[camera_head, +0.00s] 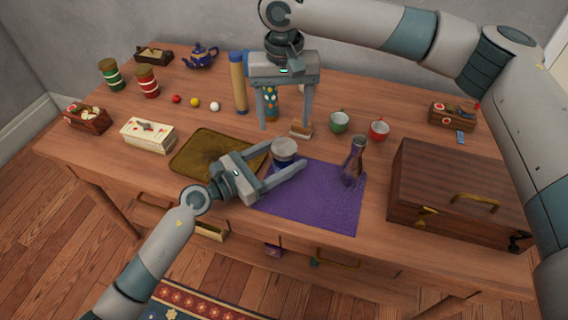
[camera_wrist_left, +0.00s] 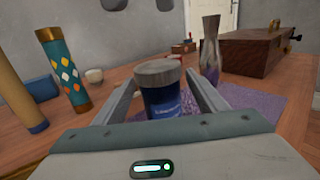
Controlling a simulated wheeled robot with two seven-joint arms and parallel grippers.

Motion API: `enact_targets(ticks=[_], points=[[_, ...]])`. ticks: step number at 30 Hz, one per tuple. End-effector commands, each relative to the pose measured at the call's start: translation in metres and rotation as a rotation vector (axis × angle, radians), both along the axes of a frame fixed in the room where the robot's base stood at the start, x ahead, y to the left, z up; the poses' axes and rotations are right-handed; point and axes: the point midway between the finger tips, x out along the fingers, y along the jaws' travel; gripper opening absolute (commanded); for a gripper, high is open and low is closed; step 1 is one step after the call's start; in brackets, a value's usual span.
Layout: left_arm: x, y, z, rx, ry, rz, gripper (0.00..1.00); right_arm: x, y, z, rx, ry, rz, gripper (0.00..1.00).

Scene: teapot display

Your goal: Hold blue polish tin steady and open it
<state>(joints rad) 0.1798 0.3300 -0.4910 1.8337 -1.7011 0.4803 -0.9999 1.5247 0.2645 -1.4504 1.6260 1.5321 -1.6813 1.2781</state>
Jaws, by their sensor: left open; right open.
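The blue polish tin (camera_head: 284,154) stands upright on the table by the purple cloth, with its pale grey lid on. My left gripper (camera_head: 287,158) is open at table height, with one finger on each side of the tin. In the left wrist view the tin (camera_wrist_left: 161,92) sits between the two spread fingers; I cannot tell whether either touches it. My right gripper (camera_head: 287,128) is open and empty, pointing down behind the tin. A small brown and white block (camera_head: 301,131) lies by its right fingertip.
A large wooden chest (camera_head: 455,195) fills the right side. A brown tray (camera_head: 205,152) lies left. Green (camera_head: 340,122) and red (camera_head: 379,130) cups and a patterned cylinder (camera_head: 271,105) stand behind.

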Motion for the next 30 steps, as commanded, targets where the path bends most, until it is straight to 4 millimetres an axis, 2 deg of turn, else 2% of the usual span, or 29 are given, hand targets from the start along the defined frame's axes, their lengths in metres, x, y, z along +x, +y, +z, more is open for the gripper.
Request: enact_targets(ticks=[2, 9, 11, 20, 30], points=[[0.0, 0.0002, 0.0001, 0.0, 0.0, 0.0, 0.66, 0.0, 0.0001, 0.0, 0.0, 0.0, 0.0, 0.63], [-0.0001, 0.0004, 0.0002, 0.001, -0.001, 0.0, 0.08, 0.0, 0.0001, 0.0, 0.0, 0.0, 0.0, 0.63], [-0.0001, 0.0004, 0.0002, 0.001, -0.001, 0.0, 0.0, 0.0, 0.0001, 0.0, 0.0, 0.0, 0.0, 0.63], [0.0, 0.0006, 0.0002, 0.001, -0.001, 0.001, 0.0, -0.0001, 0.0001, 0.0, 0.0, 0.0, -0.092, 0.63], [0.0001, 0.0007, 0.0002, 0.001, -0.001, 0.001, 0.0, -0.0001, 0.0, -0.0001, -0.001, 0.001, -0.471, 0.63]])
